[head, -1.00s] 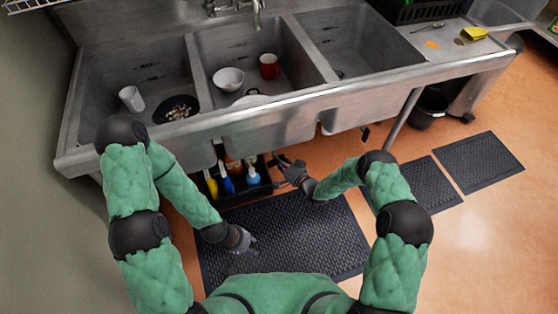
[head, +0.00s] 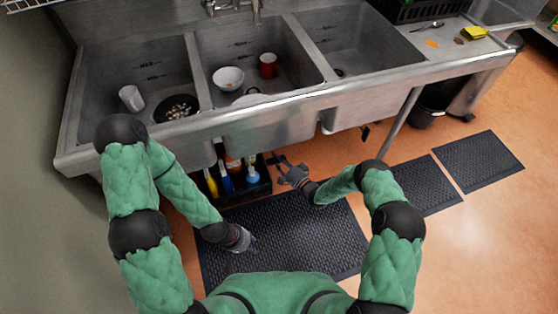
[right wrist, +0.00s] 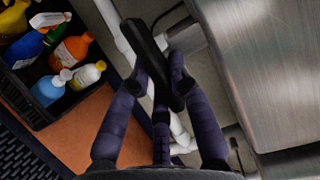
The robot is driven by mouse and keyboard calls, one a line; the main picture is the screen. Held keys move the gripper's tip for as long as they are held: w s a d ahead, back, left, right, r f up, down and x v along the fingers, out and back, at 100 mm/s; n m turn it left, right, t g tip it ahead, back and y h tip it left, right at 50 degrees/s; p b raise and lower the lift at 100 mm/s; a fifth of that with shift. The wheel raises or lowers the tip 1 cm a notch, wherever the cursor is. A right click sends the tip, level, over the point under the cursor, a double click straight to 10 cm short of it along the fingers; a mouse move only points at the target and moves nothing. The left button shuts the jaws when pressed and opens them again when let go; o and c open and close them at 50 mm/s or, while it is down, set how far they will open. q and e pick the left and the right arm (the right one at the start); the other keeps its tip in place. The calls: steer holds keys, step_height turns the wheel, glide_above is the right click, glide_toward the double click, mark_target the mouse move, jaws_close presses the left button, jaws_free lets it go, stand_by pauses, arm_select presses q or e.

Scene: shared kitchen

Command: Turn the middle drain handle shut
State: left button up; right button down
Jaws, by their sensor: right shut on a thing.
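The middle drain handle (right wrist: 145,48) is a long black bar under the sink in the right wrist view. It runs at a slant across the white pipe behind it. My right gripper (right wrist: 158,82) is shut on it, with fingers on both sides of the bar. In the head view my right gripper (head: 282,167) is below the front of the middle basin (head: 270,126), and only a small dark part of the handle shows. My left gripper (head: 246,240) hangs low over the floor mat, away from the handle; its fingers are too small to read.
A black crate (head: 263,189) of spray and cleaning bottles stands just left of my right gripper. It also shows in the right wrist view (right wrist: 40,118). The steel basin wall (right wrist: 265,60) is close on the right there. A dark mat (head: 300,235) covers the floor below.

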steer(key=shift+w, duration=0.1)
steer(key=c, duration=1.1)
jaws_free()
steer(key=shift+c, duration=0.2)
steer(key=shift+d, duration=0.1)
steer(key=v, duration=1.2)
